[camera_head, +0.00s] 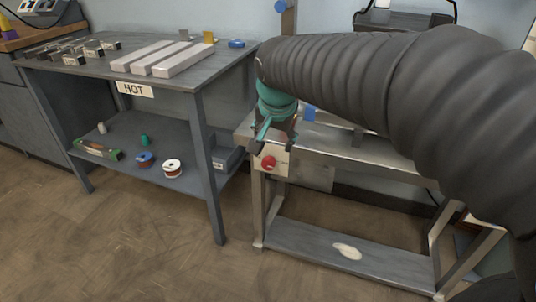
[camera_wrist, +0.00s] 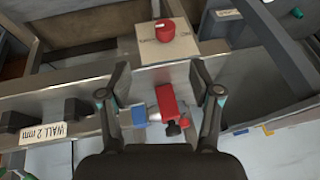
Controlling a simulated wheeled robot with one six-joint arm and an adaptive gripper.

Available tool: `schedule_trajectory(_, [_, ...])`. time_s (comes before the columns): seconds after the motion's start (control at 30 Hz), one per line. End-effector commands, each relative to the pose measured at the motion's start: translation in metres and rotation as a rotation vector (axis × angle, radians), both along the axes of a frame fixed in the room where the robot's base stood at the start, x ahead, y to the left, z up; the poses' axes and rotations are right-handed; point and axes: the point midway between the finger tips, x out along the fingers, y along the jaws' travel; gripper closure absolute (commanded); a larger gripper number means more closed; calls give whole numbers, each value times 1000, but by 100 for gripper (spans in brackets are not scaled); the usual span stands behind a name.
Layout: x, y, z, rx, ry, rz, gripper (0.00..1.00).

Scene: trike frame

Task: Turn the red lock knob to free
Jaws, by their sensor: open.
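The red lock knob (camera_head: 268,162) is on a pale plate (camera_head: 283,160) at the left front corner of the metal frame bench. In the wrist view the knob (camera_wrist: 165,30) is round with a small pale mark on top. The lettering on its plate (camera_wrist: 170,51) is too small to read. My gripper (camera_head: 272,146) is open and empty, just above the knob in the head view. In the wrist view its fingers (camera_wrist: 158,72) are spread apart, and the knob lies beyond their tips, not between them.
A red clamp-like part (camera_wrist: 167,102) with a blue block (camera_wrist: 139,116) shows between my fingers in the wrist view. A "WALL 2 mm" label (camera_wrist: 43,132) is on the bench. A grey table marked HOT (camera_head: 135,89) carries pale bars at left. Floor between them is clear.

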Motion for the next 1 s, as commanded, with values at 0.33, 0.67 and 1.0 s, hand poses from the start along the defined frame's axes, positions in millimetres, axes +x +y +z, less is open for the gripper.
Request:
schedule_trajectory(0.33, [17,10,-29,6,5,-10,36])
schedule_trajectory(0.67, [43,12,-85,6,4,-9,36])
schedule_trajectory(1.0, [61,14,-123,6,2,-8,36])
